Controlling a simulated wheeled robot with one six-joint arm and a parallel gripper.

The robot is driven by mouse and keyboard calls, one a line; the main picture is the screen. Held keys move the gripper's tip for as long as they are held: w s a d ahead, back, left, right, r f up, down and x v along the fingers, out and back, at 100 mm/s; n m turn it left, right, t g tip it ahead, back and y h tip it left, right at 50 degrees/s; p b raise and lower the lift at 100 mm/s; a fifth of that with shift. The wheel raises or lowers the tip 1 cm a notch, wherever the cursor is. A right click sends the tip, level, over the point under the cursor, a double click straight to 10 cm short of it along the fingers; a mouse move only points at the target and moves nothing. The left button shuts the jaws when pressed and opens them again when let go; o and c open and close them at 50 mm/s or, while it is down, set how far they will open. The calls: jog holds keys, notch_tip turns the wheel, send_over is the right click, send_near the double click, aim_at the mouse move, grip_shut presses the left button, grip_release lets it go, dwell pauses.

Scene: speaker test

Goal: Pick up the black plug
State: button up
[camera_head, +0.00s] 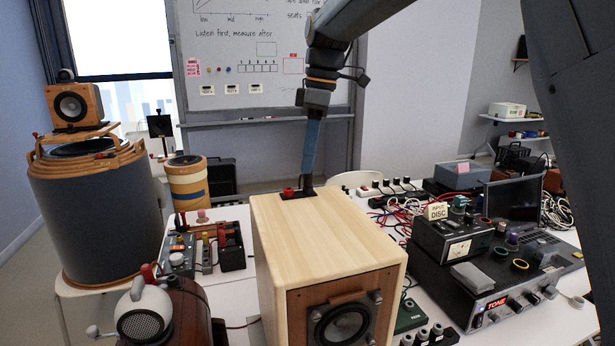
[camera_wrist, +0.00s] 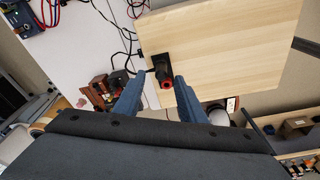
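A black plug with a red ring (camera_wrist: 166,82) stands on a black plate (camera_wrist: 158,62) set in the top of a light wooden speaker cabinet (camera_wrist: 225,45). In the head view, the plug's red part (camera_head: 288,191) shows near the back edge of the cabinet top (camera_head: 320,228), left of my gripper. My gripper (camera_wrist: 163,79) has its two blue fingers apart, one on each side of the plug in the wrist view. A narrow gap shows beside the plug, so the fingers look open. In the head view, my gripper (camera_head: 307,184) reaches down close to the plate; its tips partly overlap it.
A large dark drum-shaped speaker (camera_head: 95,205) stands left. An amplifier (camera_head: 500,285) and tangled cables crowd the right. The front of the cabinet top is clear.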

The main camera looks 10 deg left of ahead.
jog(key=shift+s+a+f+p, duration=0.15)
jog(key=shift+f+p, duration=0.35)
jog(key=shift+f, duration=1.3)
grip_shut()
notch_tip(320, 180, up, 10)
jog(key=shift+b, duration=1.15)
jog(key=shift+r, duration=0.15)
notch_tip(320, 180, up, 4)
jog(key=p, duration=0.4)
jog(key=shift+p, duration=0.4)
jog(key=shift+f, duration=0.2)
